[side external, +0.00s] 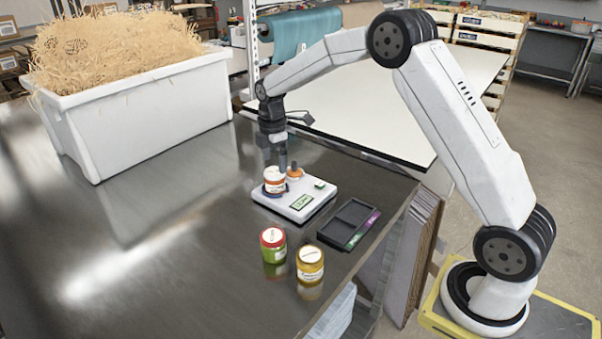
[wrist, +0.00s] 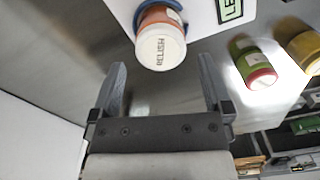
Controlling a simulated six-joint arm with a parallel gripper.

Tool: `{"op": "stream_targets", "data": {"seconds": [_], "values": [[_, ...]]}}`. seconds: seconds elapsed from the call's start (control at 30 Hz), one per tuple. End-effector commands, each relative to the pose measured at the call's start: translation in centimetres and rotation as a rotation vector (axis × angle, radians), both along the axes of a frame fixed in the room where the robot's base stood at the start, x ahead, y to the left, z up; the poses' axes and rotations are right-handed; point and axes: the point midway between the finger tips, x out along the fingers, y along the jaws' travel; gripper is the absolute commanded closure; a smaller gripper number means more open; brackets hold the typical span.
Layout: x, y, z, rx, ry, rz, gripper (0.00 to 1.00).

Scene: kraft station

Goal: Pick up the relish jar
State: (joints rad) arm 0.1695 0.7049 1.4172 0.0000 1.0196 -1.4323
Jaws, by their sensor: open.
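The relish jar (side external: 274,181) stands upright on a white scale (side external: 300,206) in the side view, with an orange body and a pale lid. In the wrist view the jar (wrist: 160,46) shows its white lid marked RELISH. A dark blue ring lies around or under its base; I cannot tell which. My gripper (side external: 284,163) is above and just behind the jar in the side view. In the wrist view my gripper (wrist: 161,66) is open and empty, its two fingers spread with the jar ahead, roughly centred between the tips.
A green jar with a red lid (side external: 273,245) and a yellow jar (side external: 310,264) stand near the front. A dark tray (side external: 349,224) lies right of the scale. A small orange thing (side external: 294,171) is on the scale. A white bin (side external: 150,110) of shredded paper stands at left.

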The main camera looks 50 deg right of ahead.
Motion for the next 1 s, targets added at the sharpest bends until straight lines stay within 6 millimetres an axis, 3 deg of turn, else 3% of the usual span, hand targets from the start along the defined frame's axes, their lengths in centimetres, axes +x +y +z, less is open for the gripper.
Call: {"op": "stream_targets", "data": {"seconds": [0.37,0.8,1.0], "values": [[0.0,0.1,-1.2,0.0,0.001,-0.001,0.0],[0.0,0.3,-5.5,0.0,0.001,-0.001,0.0],[0.0,0.3,-6.1,0.0,-0.001,-0.001,0.0]]}}
